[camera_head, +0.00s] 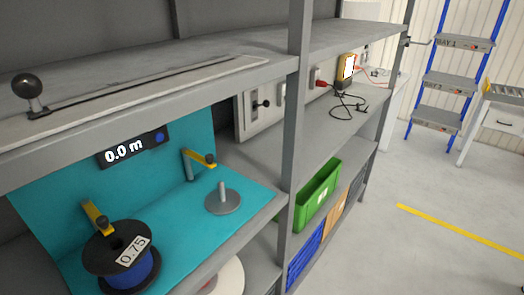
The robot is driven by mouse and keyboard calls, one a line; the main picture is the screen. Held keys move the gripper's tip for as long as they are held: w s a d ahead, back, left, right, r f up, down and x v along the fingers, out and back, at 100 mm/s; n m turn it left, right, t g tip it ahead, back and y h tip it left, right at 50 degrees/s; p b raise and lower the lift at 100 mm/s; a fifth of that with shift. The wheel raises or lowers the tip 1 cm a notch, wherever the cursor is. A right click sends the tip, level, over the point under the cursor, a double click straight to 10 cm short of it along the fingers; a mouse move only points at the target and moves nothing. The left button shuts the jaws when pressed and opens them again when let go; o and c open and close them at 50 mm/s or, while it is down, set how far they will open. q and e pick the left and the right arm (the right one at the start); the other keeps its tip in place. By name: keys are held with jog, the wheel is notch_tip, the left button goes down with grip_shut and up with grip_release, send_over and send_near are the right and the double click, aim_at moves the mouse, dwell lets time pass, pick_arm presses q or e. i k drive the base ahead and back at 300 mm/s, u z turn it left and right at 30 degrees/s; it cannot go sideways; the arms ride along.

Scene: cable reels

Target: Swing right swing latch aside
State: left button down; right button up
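The right swing latch (198,157) is a yellow arm on a grey post at the back of the teal shelf board. Its arm points right, toward a bare grey spindle disc (222,202) with a short upright peg. A second yellow latch (97,217) stands at the left, reaching over a black reel of blue cable (127,262) labelled 0.75. Neither gripper is in view.
A display (133,147) reading 0.0 m is on the teal back panel. A grey post (298,120) stands right of the reel bay. A black-knobbed lever (28,90) lies on the upper shelf. A green bin (318,193) is lower right, with open floor beyond.

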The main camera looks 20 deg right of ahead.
aim_at(207, 162)
jog(key=z, duration=0.05)
jog(key=k, duration=0.5)
jog(key=z, duration=1.3)
jog(key=i, duration=1.1)
jog(key=u, duration=2.45)
